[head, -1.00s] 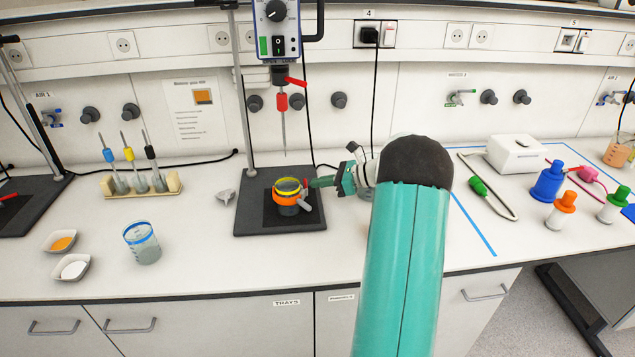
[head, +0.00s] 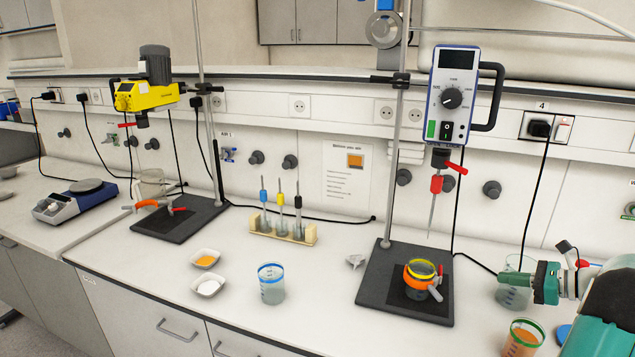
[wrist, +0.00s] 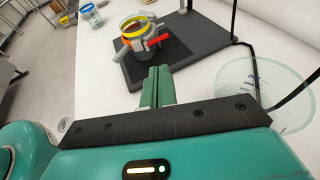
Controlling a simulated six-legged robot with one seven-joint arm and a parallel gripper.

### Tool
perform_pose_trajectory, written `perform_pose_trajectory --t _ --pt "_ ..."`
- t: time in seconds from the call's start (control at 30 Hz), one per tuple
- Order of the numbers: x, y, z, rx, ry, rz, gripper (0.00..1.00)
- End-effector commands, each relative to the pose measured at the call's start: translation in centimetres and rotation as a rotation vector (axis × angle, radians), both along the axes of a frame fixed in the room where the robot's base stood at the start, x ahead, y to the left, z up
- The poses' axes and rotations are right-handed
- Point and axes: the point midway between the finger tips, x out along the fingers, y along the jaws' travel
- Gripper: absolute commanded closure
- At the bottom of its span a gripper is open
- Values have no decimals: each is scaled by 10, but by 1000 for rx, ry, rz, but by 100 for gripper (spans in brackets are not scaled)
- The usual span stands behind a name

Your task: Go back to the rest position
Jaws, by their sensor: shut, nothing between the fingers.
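My gripper (head: 538,283) is at the right of the head view, above the bench and to the right of the stirrer stand. Its green fingers also show in the wrist view (wrist: 157,84), closed together with nothing between them. A beaker with a yellow rim in an orange clamp ring (head: 420,278) stands on the black stand base (head: 378,297), left of my gripper and apart from it. The beaker also shows in the wrist view (wrist: 137,36), beyond my fingertips. No rest position is marked in view.
A clear glass beaker (head: 512,297) stands close by my gripper, partly hidden by it. An orange-filled beaker (head: 522,342) is in front. The overhead stirrer (head: 453,100) hangs above the base.

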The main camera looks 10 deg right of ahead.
Motion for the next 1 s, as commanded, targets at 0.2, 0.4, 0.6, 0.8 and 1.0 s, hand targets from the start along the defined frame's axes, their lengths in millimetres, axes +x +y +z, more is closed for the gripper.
perform_pose_trajectory --t 0.2,0.4,0.6,0.8,1.0 --pt "15 42 17 -104 12 92 100" --pt "27 130 43 -340 22 300 100" --pt "20 214 62 -590 0 527 100" --pt "-4 287 75 -845 -56 758 100" --pt "-38 346 82 -1102 -144 992 100"
